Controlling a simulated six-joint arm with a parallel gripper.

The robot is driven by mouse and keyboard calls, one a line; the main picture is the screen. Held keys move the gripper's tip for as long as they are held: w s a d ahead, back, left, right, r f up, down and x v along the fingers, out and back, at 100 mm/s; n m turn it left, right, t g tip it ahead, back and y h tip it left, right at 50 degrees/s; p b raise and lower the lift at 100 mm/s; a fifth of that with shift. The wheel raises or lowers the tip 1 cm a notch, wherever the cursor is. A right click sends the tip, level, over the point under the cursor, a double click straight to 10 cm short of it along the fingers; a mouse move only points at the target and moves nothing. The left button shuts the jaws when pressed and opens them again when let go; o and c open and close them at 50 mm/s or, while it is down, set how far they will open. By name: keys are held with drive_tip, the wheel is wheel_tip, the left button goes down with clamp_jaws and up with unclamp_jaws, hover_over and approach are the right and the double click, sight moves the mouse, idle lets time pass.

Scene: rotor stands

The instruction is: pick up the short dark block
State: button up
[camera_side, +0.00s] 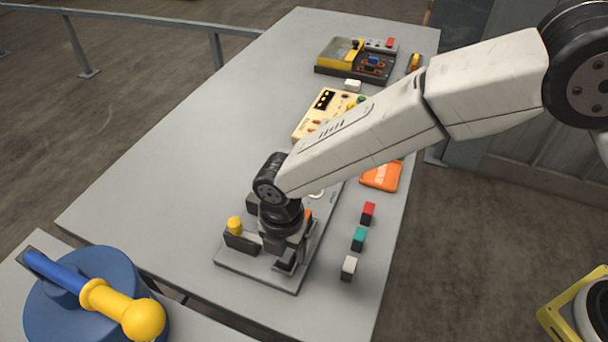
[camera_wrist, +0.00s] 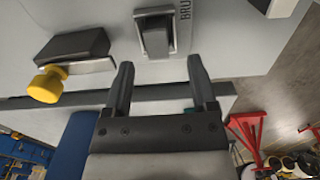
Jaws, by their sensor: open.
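A short dark block (camera_wrist: 155,40) sits in a light grey frame on the plate in the wrist view, with the letters "BRU" beside it. My gripper (camera_wrist: 160,68) is open and empty, and its two fingers point toward this block, with the block just beyond the gap between them. In the side view my gripper (camera_side: 287,262) is low over the grey plate (camera_side: 245,268), and my wrist hides much of what is there. A dark block with a yellow knob (camera_wrist: 46,85) stands to the left; its knob also shows in the side view (camera_side: 235,226).
Small blocks with red (camera_side: 369,208), teal (camera_side: 359,233) and white (camera_side: 349,262) tops stand in a row right of the plate. An orange case (camera_side: 382,177), a cream panel (camera_side: 315,116) and a dark tray (camera_side: 345,70) lie farther back. The table's left side is clear.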

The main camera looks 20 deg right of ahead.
sight(284, 258)
drive_tip(key=shift+a+f, duration=0.1)
drive_tip(key=shift+f, duration=1.45)
clamp_jaws()
